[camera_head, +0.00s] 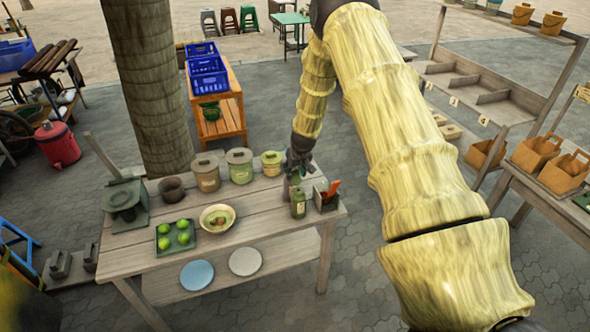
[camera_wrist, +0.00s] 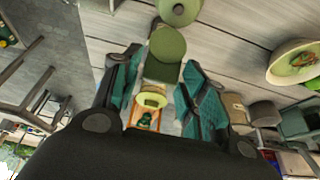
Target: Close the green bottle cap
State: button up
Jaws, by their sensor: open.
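A green bottle (camera_head: 298,204) stands upright on the wooden table, near its right end. My gripper (camera_head: 298,160) is above the table just behind the bottle, pointing down. In the wrist view its two teal fingers (camera_wrist: 160,72) are spread open. A green rounded piece (camera_wrist: 165,60) shows between and just beyond the fingertips; I cannot tell whether it is the cap or whether a finger touches it. A round green top (camera_wrist: 178,10), probably the bottle seen from above, is at the upper edge. The bottle's mouth is too small to make out.
Left of the bottle are a bowl (camera_head: 218,218) and a tray of green fruit (camera_head: 159,244). Several lidded pots (camera_head: 239,166) line the back. A small dark box (camera_head: 325,203) stands close on the right.

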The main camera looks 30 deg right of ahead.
grip_shut()
jog(key=shift+f, duration=0.1)
